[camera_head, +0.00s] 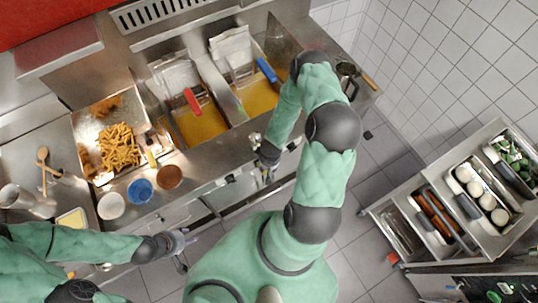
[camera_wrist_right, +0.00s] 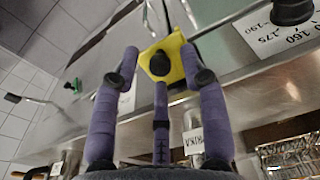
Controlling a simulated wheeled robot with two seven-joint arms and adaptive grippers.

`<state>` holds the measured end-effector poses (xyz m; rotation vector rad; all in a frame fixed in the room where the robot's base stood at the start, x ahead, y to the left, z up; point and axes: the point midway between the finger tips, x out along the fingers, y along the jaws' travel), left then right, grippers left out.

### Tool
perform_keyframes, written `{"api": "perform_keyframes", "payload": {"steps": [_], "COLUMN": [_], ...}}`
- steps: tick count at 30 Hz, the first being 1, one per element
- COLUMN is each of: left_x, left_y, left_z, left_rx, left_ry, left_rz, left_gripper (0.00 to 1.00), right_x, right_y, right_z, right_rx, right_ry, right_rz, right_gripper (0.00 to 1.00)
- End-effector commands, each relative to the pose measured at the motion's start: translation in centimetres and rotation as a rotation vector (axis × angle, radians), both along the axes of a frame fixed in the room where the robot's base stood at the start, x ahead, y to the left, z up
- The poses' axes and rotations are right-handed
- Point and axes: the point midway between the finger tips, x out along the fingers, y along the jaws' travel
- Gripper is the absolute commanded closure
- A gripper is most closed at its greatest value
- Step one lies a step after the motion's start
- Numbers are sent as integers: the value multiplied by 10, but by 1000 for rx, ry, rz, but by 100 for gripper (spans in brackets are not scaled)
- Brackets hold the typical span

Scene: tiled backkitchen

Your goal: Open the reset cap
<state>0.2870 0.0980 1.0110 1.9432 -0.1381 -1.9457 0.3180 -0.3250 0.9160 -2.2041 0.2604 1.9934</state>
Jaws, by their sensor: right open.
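In the right wrist view a yellow plate with a round black cap (camera_wrist_right: 160,64) lies between and just beyond my right fingertips; I take it for the reset cap. My right gripper (camera_wrist_right: 160,70) is open, with purple fingers on either side of the yellow plate. I cannot tell whether they touch it. In the head view the right gripper (camera_head: 266,168) is at the fryer's front panel, and the cap cannot be made out there. My left gripper (camera_head: 182,241) hangs in front of the counter at the left, away from the fryer. Its finger opening is unclear.
The fryer holds oil vats (camera_head: 200,124), with baskets behind them on red and blue handles. A tray of fries (camera_head: 76,122) and several bowls stand left. A metal cart (camera_head: 489,248) with food containers stands right. A black knob (camera_wrist_right: 292,12) is near the right fingers.

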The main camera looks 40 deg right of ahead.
Motion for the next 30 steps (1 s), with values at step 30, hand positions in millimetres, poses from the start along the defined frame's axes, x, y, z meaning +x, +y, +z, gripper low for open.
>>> {"api": "perform_keyframes", "payload": {"steps": [30], "left_x": [0], "left_y": [0], "left_z": [0], "left_rx": [0], "left_ry": [0], "left_rz": [0], "left_gripper": [60], "right_x": [-12], "right_y": [4], "right_z": [112], "right_rx": [2], "right_ry": [1], "right_rz": [-1], "right_gripper": [56]}}
